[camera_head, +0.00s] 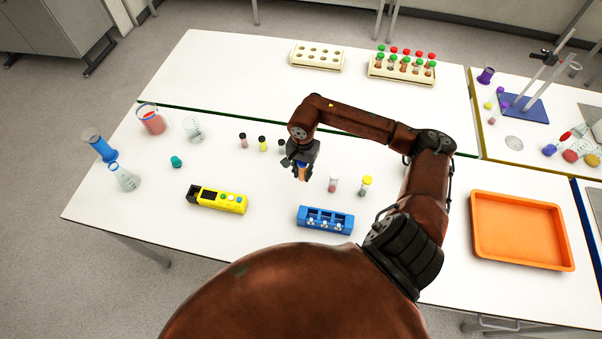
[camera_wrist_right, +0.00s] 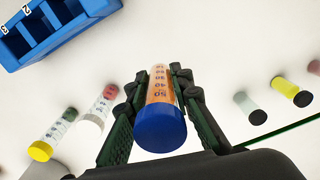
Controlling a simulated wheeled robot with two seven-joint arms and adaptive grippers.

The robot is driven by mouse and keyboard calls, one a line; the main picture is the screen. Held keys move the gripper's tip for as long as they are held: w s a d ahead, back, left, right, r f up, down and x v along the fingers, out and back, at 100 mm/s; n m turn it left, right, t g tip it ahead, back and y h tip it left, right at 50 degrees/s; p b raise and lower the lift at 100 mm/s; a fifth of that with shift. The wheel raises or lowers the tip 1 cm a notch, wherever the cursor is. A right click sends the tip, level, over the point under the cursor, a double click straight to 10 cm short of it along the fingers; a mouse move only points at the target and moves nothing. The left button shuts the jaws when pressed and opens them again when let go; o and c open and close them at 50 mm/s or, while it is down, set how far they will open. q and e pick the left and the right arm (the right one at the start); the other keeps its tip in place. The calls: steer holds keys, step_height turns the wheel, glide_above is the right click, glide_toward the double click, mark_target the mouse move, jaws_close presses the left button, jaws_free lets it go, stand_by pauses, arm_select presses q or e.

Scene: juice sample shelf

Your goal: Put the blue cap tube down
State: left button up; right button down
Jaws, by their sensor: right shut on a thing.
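The blue cap tube (camera_wrist_right: 160,112) holds orange contents and has printed markings. My right gripper (camera_head: 302,168) is shut on it, with a finger on each side. In the wrist view the blue cap faces the camera and the tube's far end points away. In the head view the orange tube (camera_head: 303,174) hangs below the fingers, over the white table. I cannot tell whether its lower end touches the table. My left gripper is not in view.
A blue rack (camera_head: 325,227) with numbered compartments stands nearer me. A white-capped tube (camera_head: 333,183) and a yellow-capped tube (camera_head: 366,186) stand right of the gripper. Dark-capped vials (camera_head: 262,144) stand to the left.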

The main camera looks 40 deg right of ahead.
steer(key=w+f, duration=0.1)
steer(key=w+d+f, duration=0.1)
steer(key=f, duration=0.1)
steer(key=shift+w+d+f, duration=0.2)
steer(key=shift+w+f, duration=0.05)
steer(key=shift+w, duration=0.05)
step_height(320, 180, down, 3)
steer(key=shift+w+d+f+p, duration=0.1)
steer(key=shift+f+p, duration=0.05)
steer(key=shift+p, duration=0.9)
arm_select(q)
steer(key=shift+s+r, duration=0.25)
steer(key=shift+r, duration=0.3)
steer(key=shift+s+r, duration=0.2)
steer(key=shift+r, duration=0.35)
arm_select(e)
steer(key=shift+f, duration=0.1)
steer(key=shift+f+b, duration=0.15)
steer(key=shift+b, duration=0.15)
steer(key=c, duration=1.7)
jaws_free()
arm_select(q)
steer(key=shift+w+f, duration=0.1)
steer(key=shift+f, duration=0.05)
